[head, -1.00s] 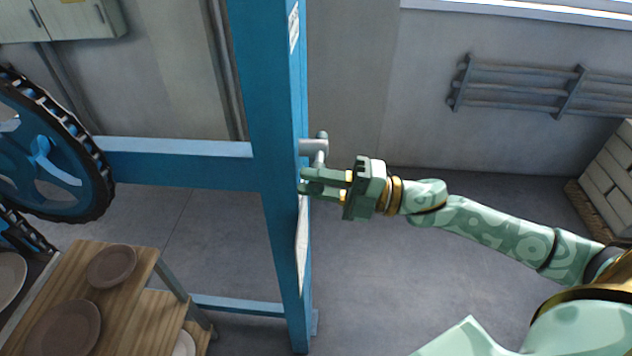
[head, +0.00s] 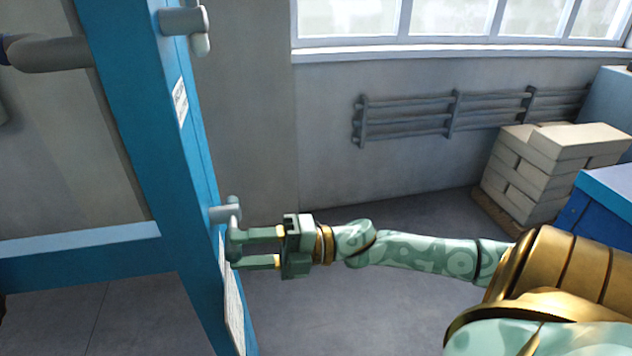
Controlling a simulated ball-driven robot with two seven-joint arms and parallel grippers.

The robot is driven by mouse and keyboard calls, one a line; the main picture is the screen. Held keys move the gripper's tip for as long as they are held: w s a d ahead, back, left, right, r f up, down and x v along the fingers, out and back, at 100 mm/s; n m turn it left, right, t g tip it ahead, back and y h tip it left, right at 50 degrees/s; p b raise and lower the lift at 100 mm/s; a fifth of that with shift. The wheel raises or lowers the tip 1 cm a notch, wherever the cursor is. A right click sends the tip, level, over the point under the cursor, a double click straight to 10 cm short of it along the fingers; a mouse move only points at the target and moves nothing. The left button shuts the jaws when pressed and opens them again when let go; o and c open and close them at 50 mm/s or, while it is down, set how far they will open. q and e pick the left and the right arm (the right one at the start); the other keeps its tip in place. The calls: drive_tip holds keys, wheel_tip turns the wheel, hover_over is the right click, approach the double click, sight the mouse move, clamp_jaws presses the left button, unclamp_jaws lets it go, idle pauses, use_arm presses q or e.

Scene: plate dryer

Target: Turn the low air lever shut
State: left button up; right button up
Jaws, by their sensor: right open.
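The low air lever (head: 233,207) is a small grey handle on a round stub on the right face of the blue post (head: 150,120). It sits about mid-height in the head view, and its lower part is hidden behind my gripper. My right gripper (head: 236,249) is green, open and pointing left at the post. Its upper finger overlaps the lever's lower end in the picture; I cannot tell whether they touch. A second, similar grey lever (head: 199,30) is higher on the same post, hanging down. My left gripper is out of view.
A white label (head: 180,101) and a paper sheet (head: 232,300) are on the post. A blue crossbeam (head: 80,250) runs left. Wall pipes (head: 430,118), pale stacked blocks (head: 545,170) and a blue box (head: 605,215) stand at the right. The floor below my arm is clear.

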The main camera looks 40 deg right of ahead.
drive_tip(key=v, duration=1.4)
drive_tip(key=shift+b, duration=0.35)
